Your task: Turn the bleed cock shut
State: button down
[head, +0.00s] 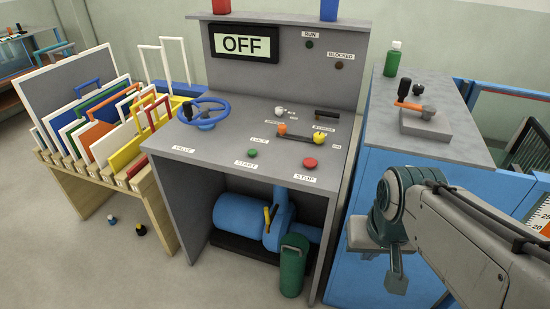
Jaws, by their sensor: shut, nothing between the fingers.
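A small yellow lever (267,218) stands on the blue pump (278,228) under the console, slightly tilted; it looks like the bleed cock, but no label shows there. My gripper (396,282) hangs at the lower right, in front of the blue cabinet, shut and empty. It is well to the right of the yellow lever and apart from it, with the console's right side panel between them in the picture.
The grey console (232,140) carries a blue handwheel (203,112), a green button (252,153), a red button (310,162) and an OFF display (244,44). A green cylinder (292,262) stands before the pump. A wooden rack (95,175) holds coloured frames.

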aim_at(267, 218)
jog(key=k, duration=0.6)
jog(key=u, duration=0.95)
jog(key=i, duration=1.75)
jog(key=z, duration=1.7)
jog(key=k, duration=0.45)
jog(key=z, duration=0.2)
